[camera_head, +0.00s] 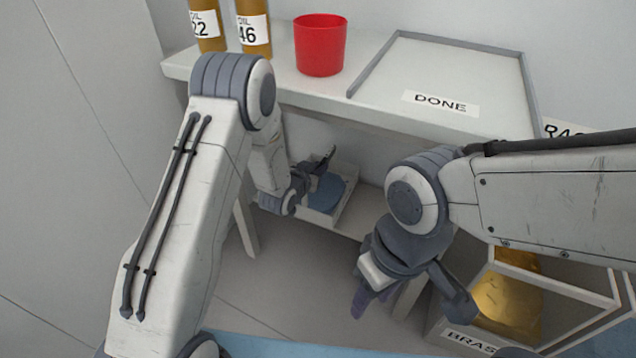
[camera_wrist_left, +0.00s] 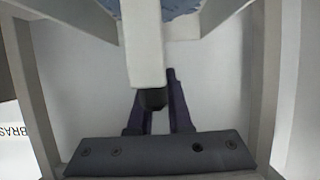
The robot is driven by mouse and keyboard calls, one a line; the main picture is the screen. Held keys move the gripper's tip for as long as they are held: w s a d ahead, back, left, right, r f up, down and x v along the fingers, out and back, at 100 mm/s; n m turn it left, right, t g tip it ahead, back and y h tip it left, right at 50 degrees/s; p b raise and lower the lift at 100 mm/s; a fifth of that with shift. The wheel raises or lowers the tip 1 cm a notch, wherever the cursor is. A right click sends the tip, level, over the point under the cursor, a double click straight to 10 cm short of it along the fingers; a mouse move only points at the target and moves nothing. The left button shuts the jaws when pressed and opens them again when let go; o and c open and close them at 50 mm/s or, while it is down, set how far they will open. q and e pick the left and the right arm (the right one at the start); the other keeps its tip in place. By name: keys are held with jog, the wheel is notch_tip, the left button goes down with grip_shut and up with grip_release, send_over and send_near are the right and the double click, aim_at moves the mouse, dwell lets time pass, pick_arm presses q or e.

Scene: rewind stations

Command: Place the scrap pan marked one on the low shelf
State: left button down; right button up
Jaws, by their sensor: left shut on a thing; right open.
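The scrap pan (camera_head: 345,204) is a pale, shallow tray with blue material inside, under the bench at the low shelf (camera_head: 367,207). My left gripper (camera_head: 318,168) reaches in beside it from the left. In the left wrist view, the left gripper's dark fingers (camera_wrist_left: 155,103) are shut on the pan's pale grey handle (camera_wrist_left: 146,45), with blue material (camera_wrist_left: 178,6) at the top edge. The pan's mark is not visible, and I cannot tell whether its base rests fully on the shelf. My right gripper (camera_head: 412,308) is open and empty in front of the bench.
The bench top (camera_head: 290,92) above holds a red cup (camera_head: 320,46), two oil bottles (camera_head: 253,24) and a tray area labelled DONE (camera_head: 450,70).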

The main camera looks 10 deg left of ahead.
aim_at(317, 196)
pick_arm(q)
jog(key=shift+w+a+f, duration=0.1)
jog(key=shift+a+f, duration=0.15)
jog(key=shift+f, duration=0.05)
jog(key=shift+f+b, duration=1.1)
jog(key=shift+f, duration=0.7)
jog(key=c, duration=1.3)
grip_release()
jog(key=shift+f, duration=0.2)
jog(key=o, duration=0.5)
jog(key=shift+c, duration=0.2)
